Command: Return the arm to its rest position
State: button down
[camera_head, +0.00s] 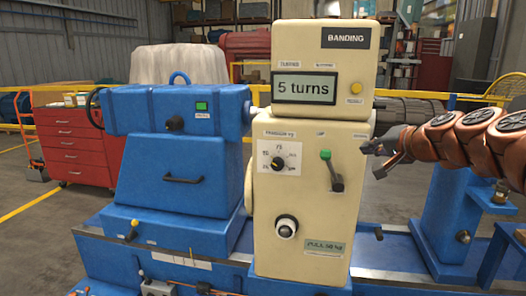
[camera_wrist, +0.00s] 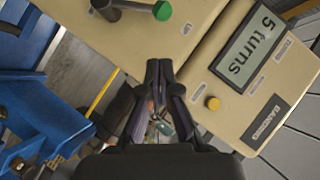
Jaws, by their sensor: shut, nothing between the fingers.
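My gripper (camera_head: 380,160) is at the right of the cream banding machine (camera_head: 300,215) in the head view, its fingers pointing left toward the machine. In the wrist view my gripper (camera_wrist: 159,66) shows its fingertips together, with nothing held between them. My copper-coloured arm reaches in from the right edge of the head view. The machine's display (camera_head: 304,88) reads "5 turns". A lever with a green knob (camera_head: 326,155) is on the machine's front, left of my gripper and apart from it; the green knob also shows in the wrist view (camera_wrist: 162,10).
A blue machine (camera_head: 175,165) stands left of the cream one, on the same blue bed. A blue stand (camera_head: 447,215) is below my arm at the right. A red drawer cabinet (camera_head: 75,145) and yellow railings are behind. Open floor shows at the left.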

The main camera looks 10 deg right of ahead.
jog(key=s+a+f+n+g+y, duration=0.2)
jog(key=s+a+f+n+g, duration=0.5)
jog(key=s+a+f, duration=1)
jog(key=s+f+n+g+h, duration=0.1)
jog(key=s+f+g, duration=0.3)
jog(key=s, duration=0.8)
jog(key=s+d+f+n+g+h, duration=0.1)
jog(key=s+f+g+h, duration=0.3)
jog(key=s+f, duration=0.4)
jog(key=s, duration=0.3)
jog(key=shift+s+d+f, duration=0.15)
jog(key=shift+s+f, duration=0.05)
jog(key=shift+s, duration=0.15)
